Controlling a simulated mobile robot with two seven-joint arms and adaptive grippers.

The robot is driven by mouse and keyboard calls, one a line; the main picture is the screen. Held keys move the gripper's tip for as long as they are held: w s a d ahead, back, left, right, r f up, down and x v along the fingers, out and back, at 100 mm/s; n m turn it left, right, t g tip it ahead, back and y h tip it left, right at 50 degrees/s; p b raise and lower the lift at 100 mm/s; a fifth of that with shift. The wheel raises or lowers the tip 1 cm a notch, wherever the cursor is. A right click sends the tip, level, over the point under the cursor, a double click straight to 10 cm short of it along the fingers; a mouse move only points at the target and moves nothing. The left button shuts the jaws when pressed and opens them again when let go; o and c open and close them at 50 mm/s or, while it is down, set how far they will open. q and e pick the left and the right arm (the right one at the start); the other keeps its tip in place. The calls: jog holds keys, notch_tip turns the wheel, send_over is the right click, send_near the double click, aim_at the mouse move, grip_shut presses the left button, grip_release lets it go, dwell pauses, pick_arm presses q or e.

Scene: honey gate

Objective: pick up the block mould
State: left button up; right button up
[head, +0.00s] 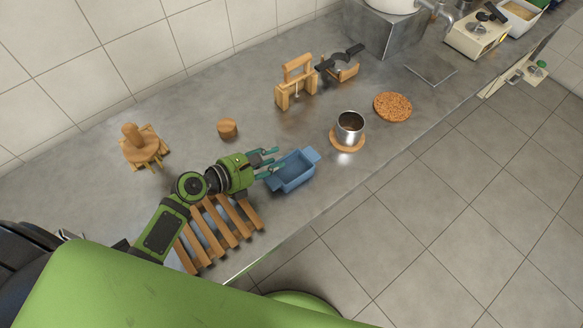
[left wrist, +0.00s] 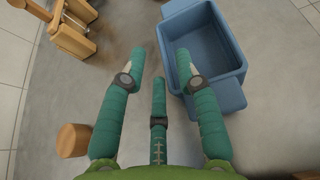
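The block mould (head: 295,181) appears to be the blue open-topped tray with a tab at each end, upright on the grey counter near its front edge. It looks empty. My left gripper (head: 269,162) is just left of it, with its green fingers spread and nothing held. In the left wrist view the mould (left wrist: 239,65) is at the upper right. The right-hand finger of my left gripper (left wrist: 160,58) overlaps the mould's near left corner there; I cannot tell whether they touch. My right gripper is out of view.
A slatted wooden rack (head: 221,228) lies below my left arm. A wooden cylinder (head: 228,128) and a wooden press frame (head: 296,83) stand behind. A metal cup (head: 350,125) on a round wooden mat is to the right. Bare counter lies between the mould and press.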

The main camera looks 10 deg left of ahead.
aim_at(287, 155)
pick_arm(q)
jog(key=x, duration=0.3)
jog(key=shift+w+d+f, duration=0.1)
jog(key=shift+w+d, duration=0.15)
jog(key=shift+d, duration=0.05)
jog(key=shift+a, duration=0.1)
jog(key=c, duration=0.6)
grip_shut()
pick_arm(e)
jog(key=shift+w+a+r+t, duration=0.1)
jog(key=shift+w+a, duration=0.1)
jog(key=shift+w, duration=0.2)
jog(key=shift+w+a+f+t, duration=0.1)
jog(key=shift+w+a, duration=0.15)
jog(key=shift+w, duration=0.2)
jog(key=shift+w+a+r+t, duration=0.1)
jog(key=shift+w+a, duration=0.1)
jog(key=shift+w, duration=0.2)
